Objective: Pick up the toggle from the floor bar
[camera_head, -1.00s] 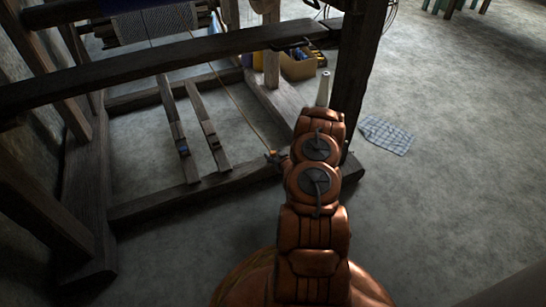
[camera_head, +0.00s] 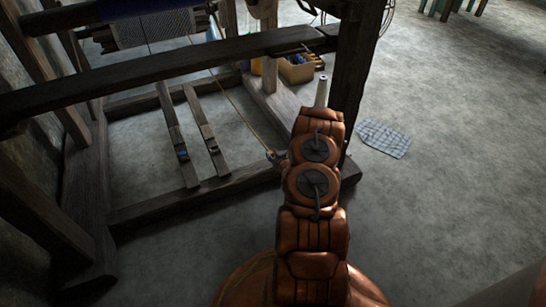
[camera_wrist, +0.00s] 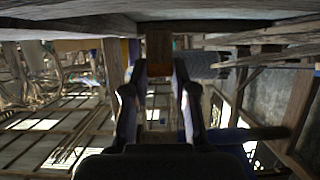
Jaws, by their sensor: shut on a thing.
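My gripper shows in the wrist view (camera_wrist: 159,75) with its two dark fingers on either side of a small brown wooden block, which looks like the toggle (camera_wrist: 159,48). The fingers are shut on it. In the head view, the tip of my gripper (camera_head: 273,156) shows just left of my copper arm, low at the right end of the loom's floor bar (camera_head: 190,195). The arm hides most of the gripper, and I cannot make out the toggle there. A thin tan cord (camera_head: 238,110) slants down from the loom to the gripper.
Two narrow treadles (camera_head: 205,133) lie inside the loom frame, left of the gripper. A dark post (camera_head: 358,85) stands close to the right of my arm, and a beam (camera_head: 180,65) crosses above. A checked cloth (camera_head: 384,138) lies on open floor at the right.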

